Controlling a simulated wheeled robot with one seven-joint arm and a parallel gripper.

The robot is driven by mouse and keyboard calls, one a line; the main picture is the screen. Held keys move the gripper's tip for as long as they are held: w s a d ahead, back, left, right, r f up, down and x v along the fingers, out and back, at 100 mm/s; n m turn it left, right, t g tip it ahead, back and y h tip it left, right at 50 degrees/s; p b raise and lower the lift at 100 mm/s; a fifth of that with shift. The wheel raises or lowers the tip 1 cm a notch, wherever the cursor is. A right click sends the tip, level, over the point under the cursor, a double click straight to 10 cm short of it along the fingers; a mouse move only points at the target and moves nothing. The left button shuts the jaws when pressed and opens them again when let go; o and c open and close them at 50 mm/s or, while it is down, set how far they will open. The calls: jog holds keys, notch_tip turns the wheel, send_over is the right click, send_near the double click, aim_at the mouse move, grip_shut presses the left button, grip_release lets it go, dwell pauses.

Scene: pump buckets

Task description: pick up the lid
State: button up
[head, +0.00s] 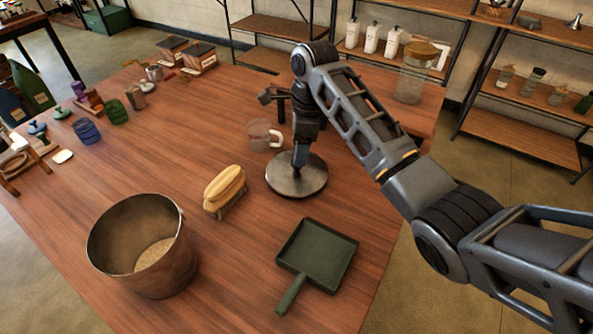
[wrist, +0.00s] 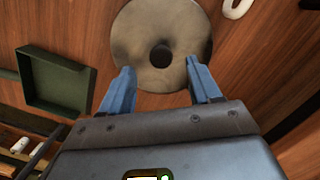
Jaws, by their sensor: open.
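The lid is a round, flat, dull grey metal disc (head: 297,184) lying on the wooden table in the head view. In the wrist view the lid (wrist: 140,30) shows from above with a dark round knob (wrist: 162,55) at its middle. My gripper (head: 300,160) is over the lid in the head view, pointing down, and hides the knob there. In the wrist view its two blue fingers (wrist: 162,78) are open, with nothing between their tips but the lid's surface below. The knob lies just beyond the tips in that picture. I cannot tell the exact height.
A metal bucket (head: 178,262) stands at the table's front left. A wooden brush (head: 224,188), a green dustpan (head: 322,252) and a clear mug (head: 260,136) surround the lid. A glass jar (head: 411,82) stands behind my arm. Bare table lies left of the brush.

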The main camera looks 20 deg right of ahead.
aim_at(297, 168)
jog(key=f, duration=0.4)
jog(key=shift+w+a+f, duration=0.1)
jog(key=shift+a+f, duration=0.1)
grip_shut()
dwell(0.4)
